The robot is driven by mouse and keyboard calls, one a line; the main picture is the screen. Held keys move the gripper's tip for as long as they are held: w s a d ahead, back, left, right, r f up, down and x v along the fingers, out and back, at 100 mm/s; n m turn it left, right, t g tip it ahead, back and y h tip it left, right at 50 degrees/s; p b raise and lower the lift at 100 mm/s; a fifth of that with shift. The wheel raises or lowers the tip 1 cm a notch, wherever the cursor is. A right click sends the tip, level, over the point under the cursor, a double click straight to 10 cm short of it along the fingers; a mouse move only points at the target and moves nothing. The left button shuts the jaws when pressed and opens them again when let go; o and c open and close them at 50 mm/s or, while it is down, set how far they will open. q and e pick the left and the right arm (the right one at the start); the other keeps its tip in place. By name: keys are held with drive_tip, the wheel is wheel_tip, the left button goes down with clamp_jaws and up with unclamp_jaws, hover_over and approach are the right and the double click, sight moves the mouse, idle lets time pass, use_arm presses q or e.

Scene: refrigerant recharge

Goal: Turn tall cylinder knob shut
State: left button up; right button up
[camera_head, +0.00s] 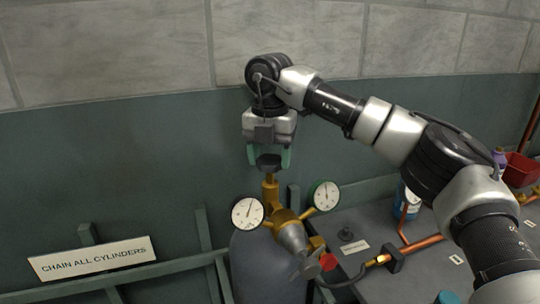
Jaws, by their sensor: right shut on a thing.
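The tall grey cylinder (262,275) stands at the lower middle, in front of the green wall. A brass valve and regulator (283,216) with two round gauges sits on its top. The dark knob (268,161) is at the top of the brass stem. My right gripper (268,158) points down over it, with its green fingertips shut on the knob from both sides. How far the knob is turned cannot be told. My left gripper is not in view.
A white gauge (248,213) and a second gauge (324,195) flank the stem below my right gripper. A grey bench (350,270) with copper pipes and a blue bottle (405,203) is at the right. A sign (93,258) hangs on the rail at the left.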

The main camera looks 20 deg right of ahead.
sight(271, 159)
drive_tip(key=o, duration=0.9)
drive_tip(key=shift+r, duration=0.15)
wheel_tip(271, 159, up, 11)
drive_tip(key=shift+f, duration=0.2)
drive_tip(key=shift+f, duration=0.1)
